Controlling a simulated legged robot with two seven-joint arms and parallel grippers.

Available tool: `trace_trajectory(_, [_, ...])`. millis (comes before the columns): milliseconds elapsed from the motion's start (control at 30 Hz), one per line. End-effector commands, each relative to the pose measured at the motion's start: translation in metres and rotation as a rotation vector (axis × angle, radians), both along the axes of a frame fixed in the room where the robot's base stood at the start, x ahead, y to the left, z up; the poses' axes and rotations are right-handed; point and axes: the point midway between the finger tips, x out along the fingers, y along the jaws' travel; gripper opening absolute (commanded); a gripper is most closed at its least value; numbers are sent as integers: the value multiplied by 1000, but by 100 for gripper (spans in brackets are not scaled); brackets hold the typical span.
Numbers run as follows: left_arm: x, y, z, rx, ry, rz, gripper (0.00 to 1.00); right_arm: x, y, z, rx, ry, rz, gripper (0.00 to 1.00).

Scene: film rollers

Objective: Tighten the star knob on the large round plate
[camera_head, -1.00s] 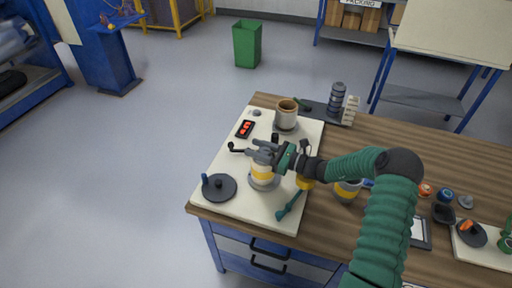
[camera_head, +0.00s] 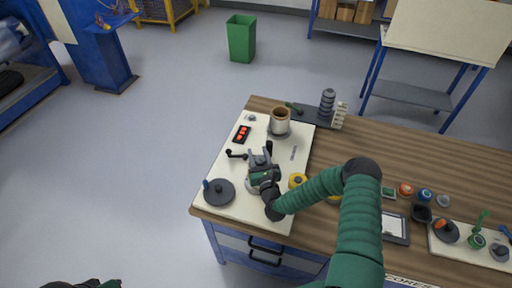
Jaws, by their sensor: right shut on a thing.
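A dark round plate (camera_head: 219,192) lies flat at the near left of the cream board, with a small dark hub and an upright blue-tipped peg. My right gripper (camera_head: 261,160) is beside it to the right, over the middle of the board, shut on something. Its body and fingers hide what it holds and most of a pale round base (camera_head: 249,186) under it. I cannot make out a star knob's shape there. A piece of my left arm shows at the bottom left edge; its jaws cannot be made out.
The cream board (camera_head: 225,155) also bears a red-lit box (camera_head: 242,134), a black crank (camera_head: 236,154), a brown-topped cup (camera_head: 280,121) and a yellow part (camera_head: 298,181). A dark stacked roller (camera_head: 327,102) stands behind. Several small parts crowd the right of the wooden table (camera_head: 410,160).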

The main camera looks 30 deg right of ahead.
Motion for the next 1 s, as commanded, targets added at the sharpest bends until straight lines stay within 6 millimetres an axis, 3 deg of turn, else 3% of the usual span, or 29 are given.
trace_trajectory(33, [0,0,16,0,0,0,36,0,-1,8,2,-2,-46,0])
trace_trajectory(100, [0,0,25,0,0,0,36,-1,-3,8,2,-3,-113,0])
trace_trajectory(400, [0,0,55,0,0,0,36,-5,-10,5,0,-2,-358,0])
trace_trajectory(1000, [0,0,70,0,0,0,36,-8,-16,4,-6,-9,-541,0])
